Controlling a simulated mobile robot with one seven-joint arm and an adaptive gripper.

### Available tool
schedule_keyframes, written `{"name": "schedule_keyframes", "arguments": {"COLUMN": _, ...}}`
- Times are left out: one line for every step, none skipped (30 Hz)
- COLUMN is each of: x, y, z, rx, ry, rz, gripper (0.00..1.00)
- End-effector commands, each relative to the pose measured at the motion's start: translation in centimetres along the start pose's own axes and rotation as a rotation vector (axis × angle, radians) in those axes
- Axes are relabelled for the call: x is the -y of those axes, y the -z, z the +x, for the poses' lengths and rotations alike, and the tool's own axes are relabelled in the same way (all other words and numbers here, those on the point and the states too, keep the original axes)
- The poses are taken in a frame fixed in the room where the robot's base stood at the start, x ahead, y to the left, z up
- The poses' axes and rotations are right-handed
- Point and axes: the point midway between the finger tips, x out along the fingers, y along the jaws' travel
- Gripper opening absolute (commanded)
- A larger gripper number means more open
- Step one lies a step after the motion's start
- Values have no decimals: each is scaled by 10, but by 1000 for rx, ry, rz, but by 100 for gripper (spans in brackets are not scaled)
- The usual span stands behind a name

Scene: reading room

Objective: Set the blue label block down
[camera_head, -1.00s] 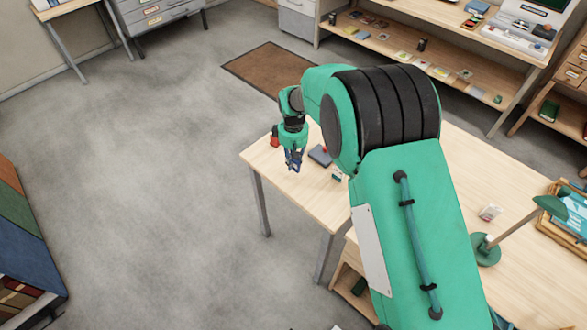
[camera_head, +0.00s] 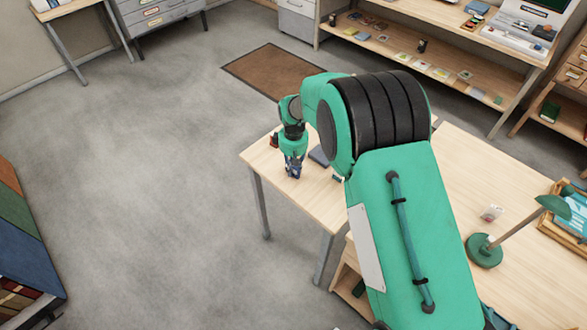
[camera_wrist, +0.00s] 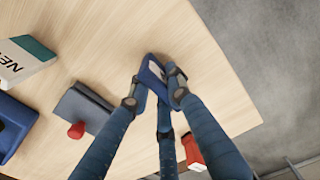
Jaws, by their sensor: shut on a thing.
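The blue label block (camera_wrist: 151,70) is between the fingertips of my gripper (camera_wrist: 157,85) in the wrist view. It is blue with a pale label face, partly hidden by the fingers. My gripper is shut on it. In the head view my gripper (camera_head: 293,171) points down over the near left corner of the wooden table (camera_head: 262,162). The block is low over the tabletop or touching it; I cannot tell which.
A dark grey book-like block (camera_wrist: 82,107) lies beside the gripper with a small red piece (camera_wrist: 76,130) at it. A white and teal block with lettering (camera_wrist: 22,62), a blue object (camera_wrist: 12,125) and a red object (camera_wrist: 193,150) are near. Bare wood lies ahead, up to the table edge.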

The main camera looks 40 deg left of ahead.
Motion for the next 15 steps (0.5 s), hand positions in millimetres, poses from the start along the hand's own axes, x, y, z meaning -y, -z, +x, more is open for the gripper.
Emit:
{"name": "schedule_keyframes", "arguments": {"x": 0, "y": 0, "z": 0, "rx": 0, "ry": 0, "rz": 0, "gripper": 0}}
{"name": "schedule_keyframes", "arguments": {"x": 0, "y": 0, "z": 0, "rx": 0, "ry": 0, "rz": 0, "gripper": 0}}
{"name": "schedule_keyframes", "arguments": {"x": 0, "y": 0, "z": 1, "rx": 0, "ry": 0, "rz": 0, "gripper": 0}}
{"name": "schedule_keyframes", "arguments": {"x": 0, "y": 0, "z": 2, "rx": 0, "ry": 0, "rz": 0, "gripper": 0}}
{"name": "schedule_keyframes", "arguments": {"x": 0, "y": 0, "z": 2, "rx": 0, "ry": 0, "rz": 0, "gripper": 0}}
{"name": "schedule_keyframes", "arguments": {"x": 0, "y": 0, "z": 4, "rx": 0, "ry": 0, "rz": 0, "gripper": 0}}
{"name": "schedule_keyframes", "arguments": {"x": 0, "y": 0, "z": 3, "rx": 0, "ry": 0, "rz": 0, "gripper": 24}}
{"name": "schedule_keyframes", "arguments": {"x": 0, "y": 0, "z": 3, "rx": 0, "ry": 0, "rz": 0, "gripper": 30}}
{"name": "schedule_keyframes", "arguments": {"x": 0, "y": 0, "z": 3, "rx": 0, "ry": 0, "rz": 0, "gripper": 37}}
{"name": "schedule_keyframes", "arguments": {"x": 0, "y": 0, "z": 3, "rx": 0, "ry": 0, "rz": 0, "gripper": 37}}
{"name": "schedule_keyframes", "arguments": {"x": 0, "y": 0, "z": 3, "rx": 0, "ry": 0, "rz": 0, "gripper": 37}}
{"name": "schedule_keyframes", "arguments": {"x": 0, "y": 0, "z": 3, "rx": 0, "ry": 0, "rz": 0, "gripper": 37}}
{"name": "schedule_keyframes", "arguments": {"x": 0, "y": 0, "z": 3, "rx": 0, "ry": 0, "rz": 0, "gripper": 37}}
{"name": "schedule_keyframes", "arguments": {"x": 0, "y": 0, "z": 3, "rx": 0, "ry": 0, "rz": 0, "gripper": 37}}
{"name": "schedule_keyframes", "arguments": {"x": 0, "y": 0, "z": 3, "rx": 0, "ry": 0, "rz": 0, "gripper": 37}}
